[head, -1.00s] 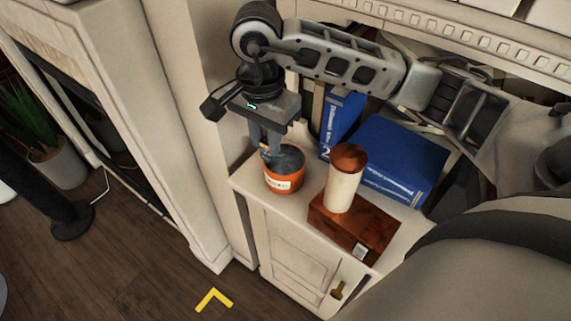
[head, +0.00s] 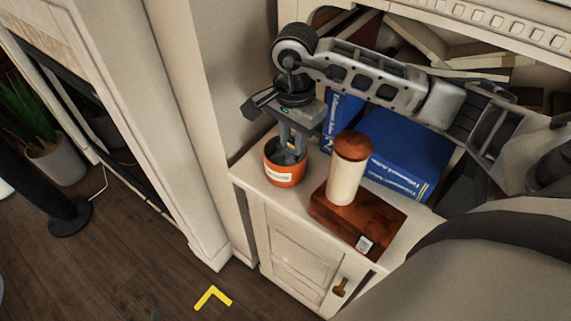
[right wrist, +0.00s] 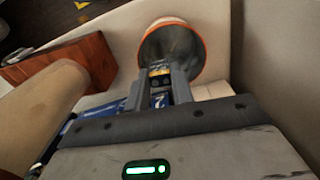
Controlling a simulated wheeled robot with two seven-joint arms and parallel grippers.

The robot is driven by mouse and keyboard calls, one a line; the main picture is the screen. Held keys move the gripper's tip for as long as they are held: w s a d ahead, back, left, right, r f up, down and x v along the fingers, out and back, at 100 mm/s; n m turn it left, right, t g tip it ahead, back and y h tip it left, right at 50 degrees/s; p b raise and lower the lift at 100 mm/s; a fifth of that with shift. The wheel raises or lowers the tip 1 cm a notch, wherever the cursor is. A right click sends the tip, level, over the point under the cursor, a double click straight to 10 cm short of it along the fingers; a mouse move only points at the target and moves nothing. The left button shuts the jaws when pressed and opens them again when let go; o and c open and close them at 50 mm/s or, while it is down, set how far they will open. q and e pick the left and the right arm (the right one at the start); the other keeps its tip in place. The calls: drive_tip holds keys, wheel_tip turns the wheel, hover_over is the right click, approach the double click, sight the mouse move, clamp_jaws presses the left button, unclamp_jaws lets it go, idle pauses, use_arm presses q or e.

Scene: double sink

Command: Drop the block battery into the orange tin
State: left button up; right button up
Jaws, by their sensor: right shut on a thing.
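The orange tin (head: 284,174) stands open and upright on the white cabinet top in the head view. Its grey inside shows in the right wrist view (right wrist: 174,42). My right gripper (head: 292,150) points down over the tin's mouth, its fingertips at about the opening. It is shut on the block battery (right wrist: 159,71), a small dark block with a yellow-orange part, seen between the fingertips in the right wrist view. In the head view the fingers mostly hide the battery. I cannot tell how far the fingertips are above or inside the rim. My left gripper is not in view.
Right of the tin, a cream cylinder with a brown top (head: 347,170) stands on a reddish wooden box (head: 375,226). Blue books (head: 405,150) lie behind them. The cabinet top (head: 249,166) is narrow, with a wall close at its left.

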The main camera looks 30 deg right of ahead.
drive_tip(key=o, duration=1.1)
drive_tip(key=shift+c, duration=0.2)
wheel_tip(320, 180, up, 12)
drive_tip(key=shift+a, duration=0.1)
